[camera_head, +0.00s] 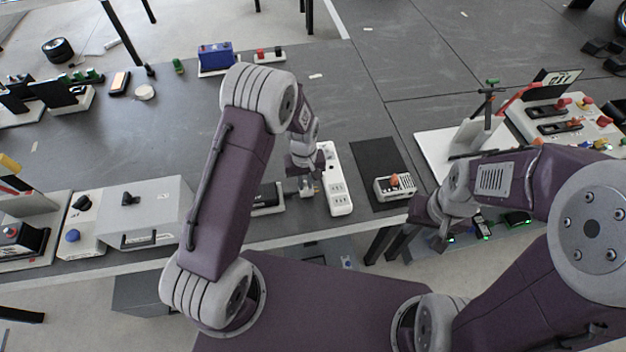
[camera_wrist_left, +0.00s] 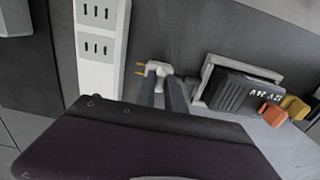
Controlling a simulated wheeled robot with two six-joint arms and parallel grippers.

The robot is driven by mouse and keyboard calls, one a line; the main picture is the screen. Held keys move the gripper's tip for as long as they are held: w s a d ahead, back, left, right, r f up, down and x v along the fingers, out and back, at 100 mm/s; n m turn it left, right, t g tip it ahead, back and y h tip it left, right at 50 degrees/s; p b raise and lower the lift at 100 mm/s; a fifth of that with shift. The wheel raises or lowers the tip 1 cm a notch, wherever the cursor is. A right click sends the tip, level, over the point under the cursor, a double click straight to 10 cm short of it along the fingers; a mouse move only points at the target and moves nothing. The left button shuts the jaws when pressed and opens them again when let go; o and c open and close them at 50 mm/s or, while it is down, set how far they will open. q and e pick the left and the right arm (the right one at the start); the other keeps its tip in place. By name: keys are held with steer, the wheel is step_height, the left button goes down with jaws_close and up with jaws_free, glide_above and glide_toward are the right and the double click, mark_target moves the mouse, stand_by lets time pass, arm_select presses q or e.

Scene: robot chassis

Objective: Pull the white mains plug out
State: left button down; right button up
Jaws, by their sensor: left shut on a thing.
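The white mains plug (camera_wrist_left: 158,69) has two brass pins that point left in the left wrist view. It is out of the white socket strip (camera_wrist_left: 101,48), with a small gap of table between the pins and the strip's side. My left gripper (camera_wrist_left: 164,80) is shut on the plug. In the head view my left gripper (camera_head: 306,190) is just left of the socket strip (camera_head: 341,197), and the plug is too small there to make out well. My right gripper (camera_head: 440,238) is by the table's front edge, right of the strip; its jaw opening is unclear.
A black unit marked 12V 24V (camera_wrist_left: 245,92) with orange and yellow knobs stands close right of the plug. A dark mat (camera_head: 372,158) and a grey box with an orange knob (camera_head: 396,187) lie right of the strip. A grey case (camera_head: 150,212) stands left.

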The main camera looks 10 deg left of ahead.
mark_target(305, 184)
arm_select(q)
steer(key=shift+w, duration=0.1)
steer(key=c, duration=1.8)
jaws_free()
steer(key=shift+r, duration=0.1)
steer(key=shift+o, duration=0.6)
steer(key=shift+a, duration=0.3)
steer(key=shift+d, duration=0.15)
step_height(305, 184, up, 9)
steer(key=shift+f, duration=0.15)
